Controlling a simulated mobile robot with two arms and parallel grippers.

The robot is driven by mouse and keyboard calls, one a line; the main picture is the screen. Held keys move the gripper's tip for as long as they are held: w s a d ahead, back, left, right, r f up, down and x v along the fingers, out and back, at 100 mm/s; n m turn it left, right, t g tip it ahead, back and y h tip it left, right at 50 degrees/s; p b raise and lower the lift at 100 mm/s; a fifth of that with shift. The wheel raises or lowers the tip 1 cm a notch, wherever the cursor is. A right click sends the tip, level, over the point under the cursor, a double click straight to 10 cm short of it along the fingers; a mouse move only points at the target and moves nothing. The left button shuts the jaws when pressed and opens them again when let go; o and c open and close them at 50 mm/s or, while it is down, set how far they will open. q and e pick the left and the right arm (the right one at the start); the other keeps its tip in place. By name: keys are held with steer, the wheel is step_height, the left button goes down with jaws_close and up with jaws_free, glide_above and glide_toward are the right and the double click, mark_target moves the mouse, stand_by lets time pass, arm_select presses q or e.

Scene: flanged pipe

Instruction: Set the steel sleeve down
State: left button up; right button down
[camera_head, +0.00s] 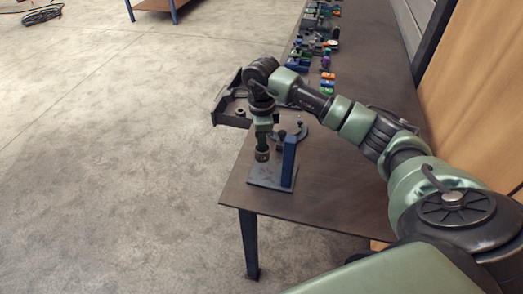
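My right gripper (262,152) points straight down near the front left corner of the table. Its tip is small and dark here, so I cannot make out the fingers. The steel sleeve cannot be told apart from the gripper's dark end. A flat dark plate (262,180) lies below the gripper tip. A blue upright block (289,165) stands at the plate's right side, just right of the gripper. My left gripper is not in view.
The brown table (330,200) runs away from me along a wooden wall panel. A dark open tray (232,121) sits at its left edge, behind the gripper. A dark round part (301,131) lies behind the blue block.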

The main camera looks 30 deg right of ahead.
steer(key=shift+s+f, duration=0.1)
steer(key=shift+f, duration=0.25)
step_height(320, 180, down, 4)
steer(key=shift+r+p, duration=0.25)
steer(key=shift+p, duration=0.15)
steer(key=shift+f, duration=0.2)
steer(key=c, duration=1.6)
jaws_free()
steer(key=shift+r, duration=0.1)
steer(key=shift+r, duration=0.1)
